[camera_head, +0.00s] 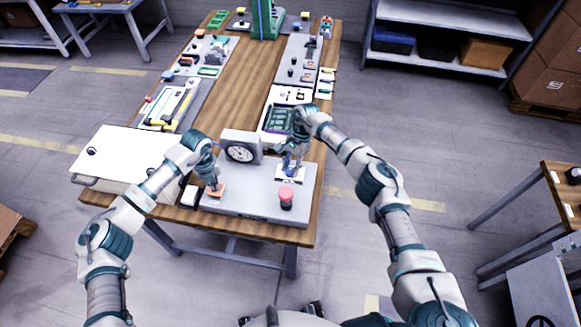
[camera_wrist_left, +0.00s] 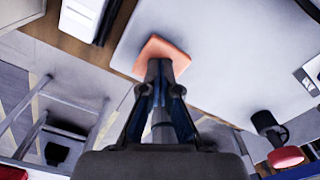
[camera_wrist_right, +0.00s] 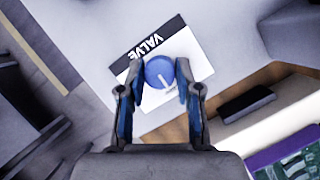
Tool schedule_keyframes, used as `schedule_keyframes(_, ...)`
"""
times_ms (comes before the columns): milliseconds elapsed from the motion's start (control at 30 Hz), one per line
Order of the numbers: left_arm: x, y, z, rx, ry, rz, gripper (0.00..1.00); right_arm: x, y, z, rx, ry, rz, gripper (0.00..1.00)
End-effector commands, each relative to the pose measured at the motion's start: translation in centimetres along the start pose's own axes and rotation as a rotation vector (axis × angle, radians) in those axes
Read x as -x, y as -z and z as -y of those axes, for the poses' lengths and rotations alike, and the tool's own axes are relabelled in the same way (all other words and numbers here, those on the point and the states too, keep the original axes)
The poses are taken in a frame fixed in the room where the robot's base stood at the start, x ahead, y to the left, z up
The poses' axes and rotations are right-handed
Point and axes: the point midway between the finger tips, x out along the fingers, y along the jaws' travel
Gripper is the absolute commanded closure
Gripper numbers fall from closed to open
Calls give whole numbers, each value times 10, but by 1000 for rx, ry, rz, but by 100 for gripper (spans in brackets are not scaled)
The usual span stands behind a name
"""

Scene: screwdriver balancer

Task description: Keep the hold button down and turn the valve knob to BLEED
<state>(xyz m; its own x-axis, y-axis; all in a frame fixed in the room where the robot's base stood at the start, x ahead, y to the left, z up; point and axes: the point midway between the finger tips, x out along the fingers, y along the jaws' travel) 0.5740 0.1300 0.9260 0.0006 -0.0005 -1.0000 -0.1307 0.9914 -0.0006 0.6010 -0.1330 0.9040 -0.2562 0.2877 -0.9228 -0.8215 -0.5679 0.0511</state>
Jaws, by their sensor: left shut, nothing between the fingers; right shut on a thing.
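My left gripper (camera_head: 214,190) is shut and empty, its fingertips pointing down onto an orange square plate (camera_wrist_left: 178,52) at the left of the grey panel (camera_head: 245,206). The fingertips hide the plate's middle, so I cannot see a hold button or whether it is down. My right gripper (camera_wrist_right: 160,85) is shut on the blue valve knob (camera_wrist_right: 158,70), one finger on each side. The knob sits on a white card reading VALVE (camera_wrist_right: 200,66) and has a white mark toward the gripper side. I cannot read a BLEED label. The knob also shows in the head view (camera_head: 291,171).
A dial gauge (camera_head: 240,151) stands at the panel's back edge, between my grippers. A white box (camera_head: 125,160) is to the left. Several tools and boards line the table beyond.

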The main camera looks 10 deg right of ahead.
Motion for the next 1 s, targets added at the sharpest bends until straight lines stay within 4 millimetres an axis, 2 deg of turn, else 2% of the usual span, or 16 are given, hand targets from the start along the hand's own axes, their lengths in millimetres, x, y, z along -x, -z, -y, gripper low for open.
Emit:
schedule_keyframes(33,-1,1,0,0,-2,-3,100,3,2,1,-1,9,-5,61)
schedule_keyframes(100,-1,1,0,0,-2,-2,100,3,2,1,-1,8,-5,44)
schedule_keyframes(133,-1,1,0,0,-2,-2,100,2,1,1,-1,8,-5,42)
schedule_keyframes(400,-1,1,0,0,0,0,100,2,0,0,0,5,-2,42)
schedule_keyframes(533,-1,1,0,0,0,0,100,10,0,1,-1,6,-2,42)
schedule_keyframes(667,-1,1,0,0,0,0,100,34,0,2,0,7,-4,42)
schedule_keyframes(900,0,1,0,0,0,0,100,92,1,3,-2,7,-4,42)
schedule_keyframes(1000,0,1,0,0,0,0,100,106,1,4,-2,6,-3,42)
